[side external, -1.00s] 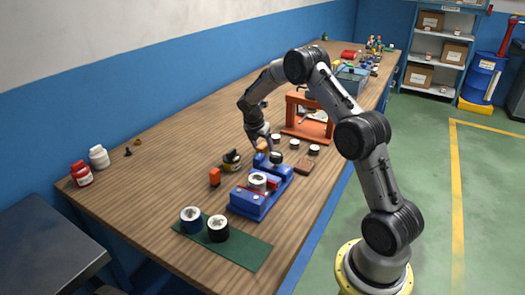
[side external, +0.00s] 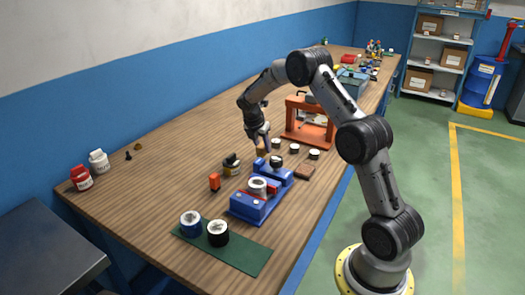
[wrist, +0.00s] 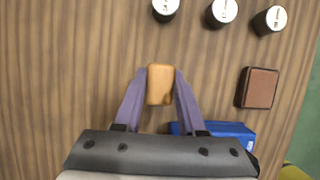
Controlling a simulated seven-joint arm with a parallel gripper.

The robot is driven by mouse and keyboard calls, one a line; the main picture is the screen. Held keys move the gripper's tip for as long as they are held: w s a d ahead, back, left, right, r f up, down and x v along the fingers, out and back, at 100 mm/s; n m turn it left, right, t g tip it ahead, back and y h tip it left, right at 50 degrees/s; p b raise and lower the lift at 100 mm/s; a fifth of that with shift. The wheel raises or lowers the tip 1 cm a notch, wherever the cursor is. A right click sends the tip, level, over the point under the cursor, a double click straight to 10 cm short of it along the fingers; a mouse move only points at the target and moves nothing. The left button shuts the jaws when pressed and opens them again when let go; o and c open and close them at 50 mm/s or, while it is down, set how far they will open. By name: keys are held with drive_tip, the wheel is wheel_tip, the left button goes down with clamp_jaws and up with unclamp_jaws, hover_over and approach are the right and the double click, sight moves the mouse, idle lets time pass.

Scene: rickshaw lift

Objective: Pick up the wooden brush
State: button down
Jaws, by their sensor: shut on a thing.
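The wooden brush, a small tan block (wrist: 160,85), is between the fingertips of my gripper (wrist: 160,88) in the wrist view. Both purple-grey fingers press on its sides. In the side external view my gripper (side external: 262,146) points down over the middle of the bench, with the brush (side external: 261,152) small at its tips. The brush's underside and any bristles are hidden. I cannot tell whether it touches the bench or hangs just above it.
A blue fixture (side external: 252,205) stands close in front. White-topped dark cylinders (side external: 295,149) and a brown block (side external: 304,172) lie to the right. An orange frame (side external: 310,125) stands behind. The bench's left side is mostly clear.

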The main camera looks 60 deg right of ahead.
drive_tip(key=s+a+r, duration=0.2)
drive_tip(key=s+r, duration=0.1)
drive_tip(key=s, duration=0.1)
drive_tip(key=s+a+r, duration=0.3)
drive_tip(key=r, duration=0.1)
drive_tip(key=s+a+r, duration=0.2)
drive_tip(key=s+r, duration=0.2)
drive_tip(key=shift+s+a+r, duration=0.1)
drive_tip(key=shift+s+a, duration=0.25)
drive_tip(key=shift+a, duration=0.05)
drive_tip(key=c, duration=1.1)
unclamp_jaws()
clamp_jaws()
drive_tip(key=shift+w+d+f+n, duration=0.15)
drive_tip(key=shift+w+f+n, duration=0.05)
drive_tip(key=shift+w+n, duration=0.2)
drive_tip(key=shift+m, duration=0.4)
drive_tip(key=shift+s+d+f, duration=0.95)
drive_tip(key=shift+d+f, duration=0.3)
drive_tip(key=shift+f, duration=0.4)
drive_tip(key=shift+s+d+f, duration=0.9)
drive_tip(key=shift+d+f, duration=0.35)
drive_tip(key=shift+f, duration=0.4)
drive_tip(key=shift+s+d+f, duration=0.95)
drive_tip(key=shift+d+f, duration=0.3)
drive_tip(key=shift+f, duration=0.4)
